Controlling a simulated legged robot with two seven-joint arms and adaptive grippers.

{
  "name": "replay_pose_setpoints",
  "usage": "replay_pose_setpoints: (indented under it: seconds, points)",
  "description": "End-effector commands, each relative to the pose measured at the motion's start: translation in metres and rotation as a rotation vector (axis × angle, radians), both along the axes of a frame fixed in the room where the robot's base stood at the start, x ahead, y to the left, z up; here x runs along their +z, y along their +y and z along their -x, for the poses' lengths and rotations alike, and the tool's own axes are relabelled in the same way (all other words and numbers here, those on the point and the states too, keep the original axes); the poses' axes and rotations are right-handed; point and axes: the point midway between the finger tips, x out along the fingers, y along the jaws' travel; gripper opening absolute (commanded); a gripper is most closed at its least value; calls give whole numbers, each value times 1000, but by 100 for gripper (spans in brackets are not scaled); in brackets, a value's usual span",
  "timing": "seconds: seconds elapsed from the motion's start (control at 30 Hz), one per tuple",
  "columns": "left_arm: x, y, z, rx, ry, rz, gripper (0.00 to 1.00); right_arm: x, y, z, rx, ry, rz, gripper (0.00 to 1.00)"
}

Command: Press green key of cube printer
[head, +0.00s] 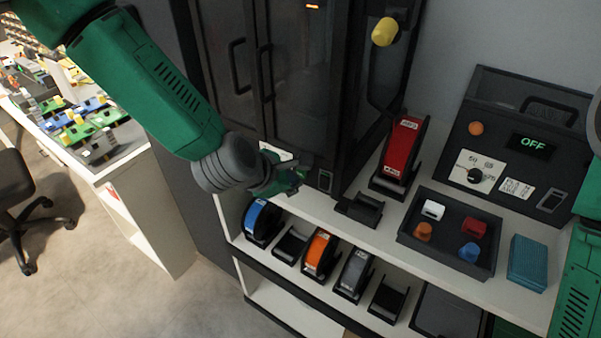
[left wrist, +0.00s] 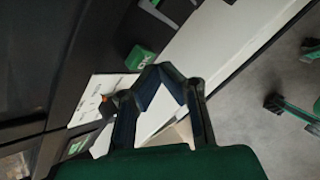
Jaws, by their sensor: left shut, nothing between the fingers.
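The cube printer (head: 300,75) is the tall dark cabinet with handled doors at the top centre of the head view. In the left wrist view a green key (left wrist: 139,58) with white lettering that looks like "OK" sits on a dark panel, beside a white label (left wrist: 98,97). My left gripper (head: 296,178) is shut and empty in front of the cabinet's lower edge. In the left wrist view its fingertips (left wrist: 163,73) appear close to the right of the green key; contact cannot be told. The key is not clearly visible in the head view, where the gripper covers that area.
A red spool holder (head: 403,150) stands right of the cabinet. A dark tray (head: 452,258) with coloured pieces, a blue block (head: 528,262) and a box reading OFF (head: 525,150) are further right. Spools (head: 320,252) line the shelf below. My right arm shows at the right edge.

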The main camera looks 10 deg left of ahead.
Motion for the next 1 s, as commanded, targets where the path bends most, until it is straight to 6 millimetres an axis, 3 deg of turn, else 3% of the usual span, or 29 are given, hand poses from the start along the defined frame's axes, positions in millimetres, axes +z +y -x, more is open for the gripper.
replay_pose_setpoints:
  seconds: [1.0]
  points:
    - [1, -4, -10, -1, -2, 0, 0, 2, 0, 0, 0, 0, 0, 0]
